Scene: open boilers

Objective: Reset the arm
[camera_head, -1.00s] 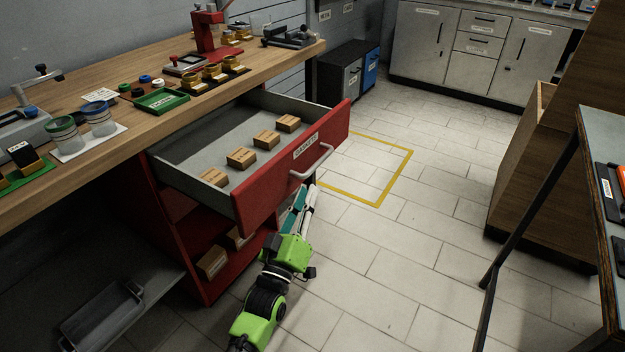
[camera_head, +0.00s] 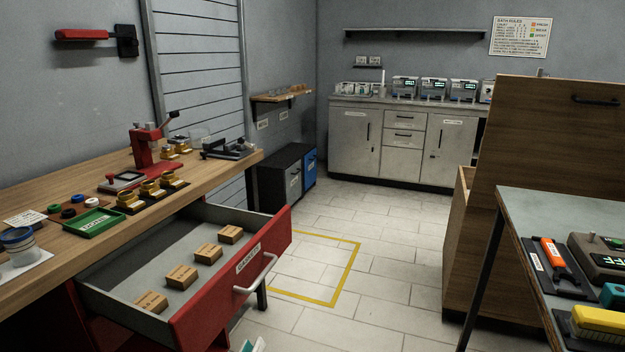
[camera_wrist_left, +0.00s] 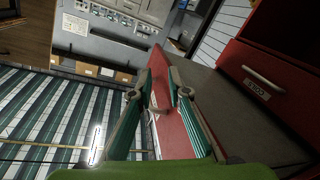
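In the head view, only a small teal and white piece of my left gripper (camera_head: 252,346) shows at the bottom edge, below the open drawer. In the left wrist view, the two teal fingers of my left gripper (camera_wrist_left: 159,88) stand apart with nothing held between them. A red drawer front with a handle (camera_wrist_left: 172,128) shows behind the gap; I cannot tell how far off it is. My right gripper is in neither view.
The red drawer (camera_head: 200,322), labelled for gaskets, is pulled out under the wooden workbench (camera_head: 75,184) and holds several small boxes. A table with tools (camera_head: 518,215) stands at right. The tiled floor (camera_head: 385,235) between them is clear.

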